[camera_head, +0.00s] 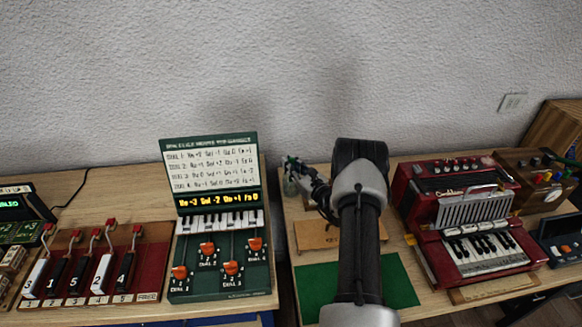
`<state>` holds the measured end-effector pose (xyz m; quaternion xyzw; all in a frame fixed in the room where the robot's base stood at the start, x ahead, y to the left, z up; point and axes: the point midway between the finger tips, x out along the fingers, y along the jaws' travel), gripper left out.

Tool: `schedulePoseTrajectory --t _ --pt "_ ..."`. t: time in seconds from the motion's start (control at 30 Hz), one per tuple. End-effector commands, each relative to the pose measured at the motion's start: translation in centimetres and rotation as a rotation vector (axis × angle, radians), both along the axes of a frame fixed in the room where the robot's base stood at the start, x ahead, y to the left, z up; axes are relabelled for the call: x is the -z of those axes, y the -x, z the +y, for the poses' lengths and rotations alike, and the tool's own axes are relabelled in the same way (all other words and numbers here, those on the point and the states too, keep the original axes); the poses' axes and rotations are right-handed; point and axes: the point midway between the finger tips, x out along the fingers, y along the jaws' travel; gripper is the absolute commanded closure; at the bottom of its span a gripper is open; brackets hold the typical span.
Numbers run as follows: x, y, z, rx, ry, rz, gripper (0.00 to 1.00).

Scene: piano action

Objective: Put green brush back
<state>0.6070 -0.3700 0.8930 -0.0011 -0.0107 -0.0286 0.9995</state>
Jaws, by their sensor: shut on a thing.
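My gripper (306,178) is at the back left of the right-hand table, its dark fingers pointing left. It is shut on a small thin thing with green on it (292,163), which looks like the green brush. A clear container (289,187), perhaps a jar, stands just below and left of the fingertips. I cannot tell whether the brush is inside its mouth or just above it. My arm hides part of the table and the things behind it.
A wooden block (316,235) and a green mat (318,285) lie in front. A red accordion (470,220) stands right of my arm. A green panel with sliders (220,265) and a lever box (92,270) are on the left table (130,200).

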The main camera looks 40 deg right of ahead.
Motion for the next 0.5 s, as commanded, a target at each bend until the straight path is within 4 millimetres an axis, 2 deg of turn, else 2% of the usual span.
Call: schedulePoseTrajectory --t 0.17,0.2,0.5 --pt "0.35 0.01 0.01 0.0 -0.001 0.001 1.0" --pt "0.42 0.02 0.01 0.0 -0.001 0.001 0.86" --pt "0.28 0.01 0.02 0.0 -0.001 0.001 0.66"
